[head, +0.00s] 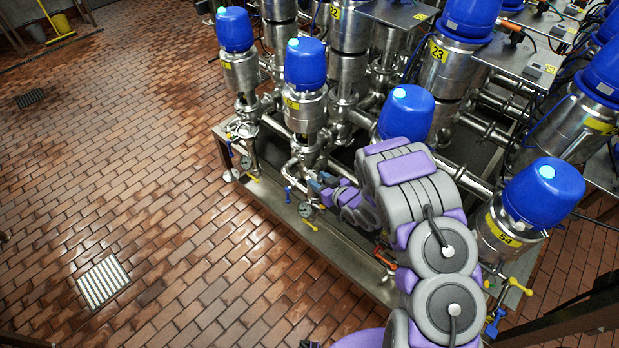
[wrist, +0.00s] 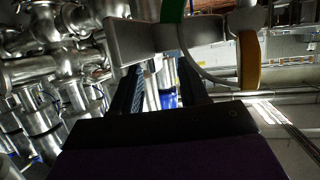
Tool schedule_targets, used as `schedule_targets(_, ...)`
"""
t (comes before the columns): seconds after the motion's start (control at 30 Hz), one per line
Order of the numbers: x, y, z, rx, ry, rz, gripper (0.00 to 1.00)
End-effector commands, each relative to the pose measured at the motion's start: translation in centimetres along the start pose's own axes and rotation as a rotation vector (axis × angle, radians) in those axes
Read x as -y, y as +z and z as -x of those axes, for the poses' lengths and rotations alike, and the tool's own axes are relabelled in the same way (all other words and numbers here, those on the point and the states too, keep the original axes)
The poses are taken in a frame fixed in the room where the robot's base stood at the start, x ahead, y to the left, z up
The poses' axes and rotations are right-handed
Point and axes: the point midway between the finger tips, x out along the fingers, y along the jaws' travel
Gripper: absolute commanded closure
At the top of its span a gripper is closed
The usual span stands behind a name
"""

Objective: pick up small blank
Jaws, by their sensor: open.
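I cannot surely pick out the small blank in either view. My gripper (head: 318,185) is at the front edge of the valve rack, low among the pipe ends, partly hidden by my own arm. In the wrist view its two dark fingers stand apart (wrist: 162,78), with nothing clearly held between them. A grey flat-faced piece (wrist: 142,42) lies across the view just beyond the fingertips. A green band and a yellow-brown band (wrist: 249,60) show next to it. I cannot tell whether the fingers touch the piece.
Steel valves with blue caps (head: 305,62) crowd the rack (head: 330,245). Gauges (head: 305,209) and small yellow and blue handles stick out along its front. Brick floor (head: 170,190) is open at left, with a drain grate (head: 103,283).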

Motion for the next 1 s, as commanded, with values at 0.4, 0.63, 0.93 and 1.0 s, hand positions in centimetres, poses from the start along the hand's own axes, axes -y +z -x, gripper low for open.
schedule_targets(0.4, 0.0, -0.6, -2.7, -0.003, -0.002, -0.002, 0.56)
schedule_targets(0.63, 0.7, -0.7, -5.8, 0.006, -0.001, 0.0, 0.56)
schedule_targets(0.93, 0.2, -0.7, -5.6, 0.003, -0.002, -0.005, 0.62)
schedule_targets(1.0, 0.1, -0.7, -5.5, 0.003, -0.002, -0.006, 0.69)
